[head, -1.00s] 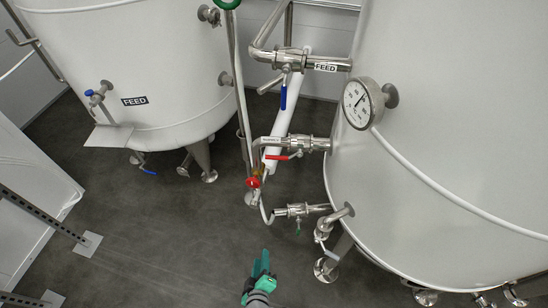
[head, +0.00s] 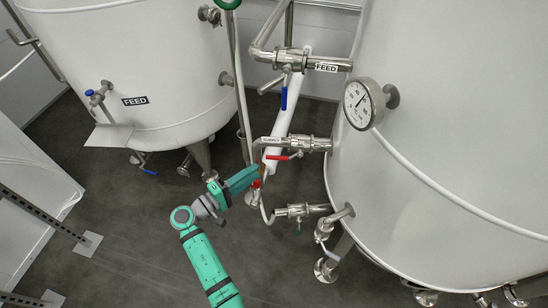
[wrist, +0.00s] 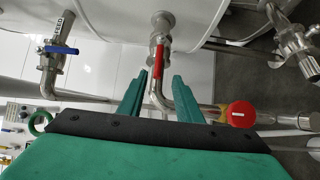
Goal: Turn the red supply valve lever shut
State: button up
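The red supply valve lever (head: 278,157) sits on a steel valve on the pipe entering the right tank, beside a small label. In the wrist view the lever (wrist: 159,63) appears in line with the gap between my fingers. My gripper (head: 259,170) is just left of the lever in the head view, its fingers pointing toward it. In the wrist view my gripper (wrist: 160,76) is open, with a clear gap between its green fingers. I cannot tell whether a finger touches the lever.
A red round knob (wrist: 240,113) is close to my right finger in the wrist view. A blue-handled valve (head: 284,93) labelled FEED is above the lever. A small lower valve (head: 296,211) and a gauge (head: 358,103) are nearby.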

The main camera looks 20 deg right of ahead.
aim_at(274, 157)
jog(key=x, duration=1)
jog(key=shift+w+d+r, duration=0.15)
jog(key=shift+w+d, duration=0.05)
jog(key=shift+d, duration=0.15)
grip_shut()
